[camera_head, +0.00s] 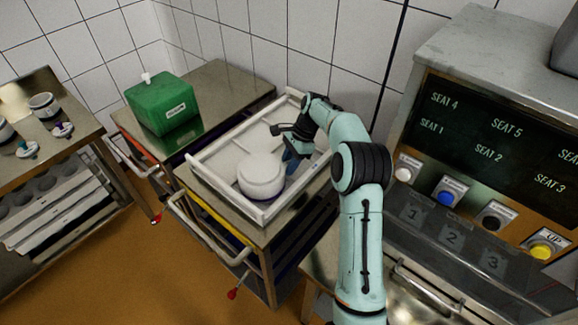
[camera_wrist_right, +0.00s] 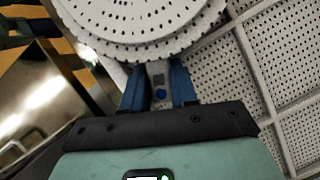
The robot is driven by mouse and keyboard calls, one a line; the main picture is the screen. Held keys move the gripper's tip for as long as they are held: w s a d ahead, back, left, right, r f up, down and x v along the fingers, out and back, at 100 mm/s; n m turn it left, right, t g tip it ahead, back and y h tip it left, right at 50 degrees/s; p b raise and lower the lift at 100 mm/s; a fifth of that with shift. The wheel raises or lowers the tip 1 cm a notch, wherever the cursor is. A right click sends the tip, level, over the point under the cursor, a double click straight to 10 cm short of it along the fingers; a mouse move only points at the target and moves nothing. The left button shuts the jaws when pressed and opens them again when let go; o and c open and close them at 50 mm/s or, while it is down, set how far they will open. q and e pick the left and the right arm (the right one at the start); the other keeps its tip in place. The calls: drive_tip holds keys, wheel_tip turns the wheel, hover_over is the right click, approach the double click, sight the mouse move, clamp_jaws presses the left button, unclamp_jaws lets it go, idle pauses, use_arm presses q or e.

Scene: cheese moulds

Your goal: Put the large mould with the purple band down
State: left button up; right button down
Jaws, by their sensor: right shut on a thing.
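A large round white mould (camera_head: 261,174) is at the near part of a white divided tray (camera_head: 225,192) in the head view. In the right wrist view the mould (camera_wrist_right: 145,22) shows its perforated round face and rim. My right gripper (camera_head: 288,155) is at the mould's far right side. Its blue fingers (camera_wrist_right: 159,82) are shut on a small grey tab with a blue dot at the mould's edge. I cannot tell whether the mould touches the tray floor. My left gripper is not in view.
A control console (camera_head: 480,160) with buttons stands on the right. A rack table (camera_head: 45,150) with small cups is at the left. The tray's other compartments look empty.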

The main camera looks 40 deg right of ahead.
drive_tip(key=shift+s+f, duration=0.15)
drive_tip(key=shift+f, duration=0.2)
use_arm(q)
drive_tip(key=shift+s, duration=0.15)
use_arm(e)
drive_tip(key=shift+f, duration=0.1)
drive_tip(key=c, duration=0.9)
unclamp_jaws()
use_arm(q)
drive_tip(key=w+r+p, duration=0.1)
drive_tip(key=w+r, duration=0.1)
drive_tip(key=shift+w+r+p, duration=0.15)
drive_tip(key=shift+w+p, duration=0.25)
use_arm(e)
drive_tip(key=v, duration=1.2)
